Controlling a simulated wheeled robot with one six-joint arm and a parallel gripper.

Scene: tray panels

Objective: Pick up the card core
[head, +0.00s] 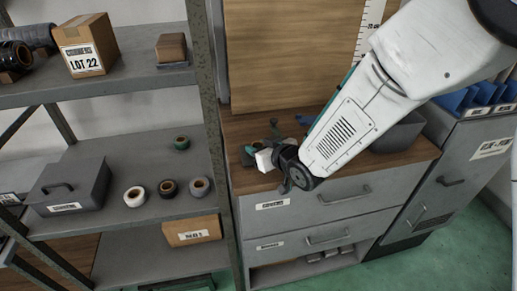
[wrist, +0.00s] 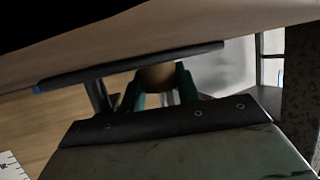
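My gripper (head: 250,153) is low over the wooden top of the drawer cabinet, near its left side. In the wrist view its two green fingers (wrist: 159,88) stand apart on either side of a short, brown, rounded piece (wrist: 157,75), which looks like the card core. The brown piece fills most of the gap, but I cannot tell whether the fingers press on it. A dark bar with a blue end (wrist: 130,66) crosses in front of its upper part. In the head view I cannot make out the core; my gripper and wrist cover that spot.
A shelf post (head: 214,120) stands close at left. The shelf holds several tape rolls (head: 168,188), a grey case (head: 70,187) and a LOT 22 box (head: 84,45).

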